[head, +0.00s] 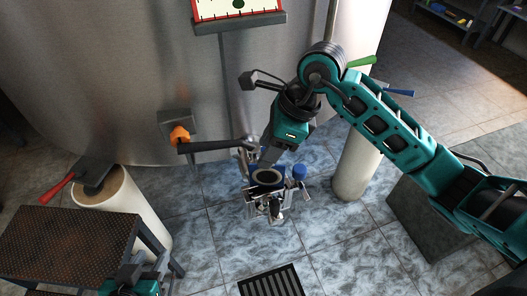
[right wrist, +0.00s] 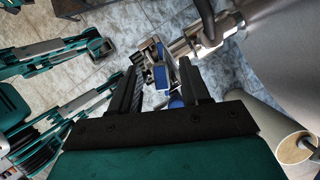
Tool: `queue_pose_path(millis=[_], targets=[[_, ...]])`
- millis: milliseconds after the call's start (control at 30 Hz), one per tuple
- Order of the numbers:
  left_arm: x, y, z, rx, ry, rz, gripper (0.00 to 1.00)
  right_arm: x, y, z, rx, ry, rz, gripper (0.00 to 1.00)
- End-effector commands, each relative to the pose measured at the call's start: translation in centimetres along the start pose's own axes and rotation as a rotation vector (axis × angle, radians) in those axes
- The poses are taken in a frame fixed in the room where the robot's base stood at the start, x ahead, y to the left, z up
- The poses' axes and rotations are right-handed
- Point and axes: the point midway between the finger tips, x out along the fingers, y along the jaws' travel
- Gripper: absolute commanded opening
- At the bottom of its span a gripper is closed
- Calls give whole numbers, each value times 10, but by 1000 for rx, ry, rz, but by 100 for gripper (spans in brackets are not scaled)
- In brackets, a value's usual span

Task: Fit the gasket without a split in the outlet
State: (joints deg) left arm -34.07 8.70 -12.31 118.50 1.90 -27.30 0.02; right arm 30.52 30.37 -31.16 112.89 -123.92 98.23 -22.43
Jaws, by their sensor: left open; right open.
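The outlet fitting (head: 268,208) hangs low in front of the steel tank, metal with blue parts. A dark ring (head: 267,177) with a pale centre faces up at its top; I cannot tell whether it is a gasket or the fitting's rim. My right gripper (head: 267,157) points down just above it, open. In the right wrist view my right gripper (right wrist: 160,70) has its fingers apart, with the metal and blue fitting (right wrist: 159,76) beyond them. No split is visible at this size. My left gripper (head: 135,286) is at the bottom edge, low left, open and partly cut off.
A floor drain (head: 271,282) lies in front. Tiled floor between is clear.

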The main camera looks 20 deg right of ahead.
Motion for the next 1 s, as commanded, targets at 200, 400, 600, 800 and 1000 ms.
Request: queue_pose_path(millis=[200, 400, 600, 800, 1000], targets=[[-5, 0, -8, 1, 4, -2, 43, -52, -1, 1, -1, 0, -6, 46], [-5, -2, -7, 3, 4, -7, 43, -81, -1, 0, 0, 0, -3, 46], [-4, -4, -4, 3, -2, -10, 43, -90, 0, 0, 0, 0, 0, 46], [-4, -4, -4, 3, -1, -11, 43, -90, 0, 0, 0, 0, 0, 46], [-5, -3, -4, 0, -1, -11, 43, -90, 0, 0, 0, 0, 0, 46]])
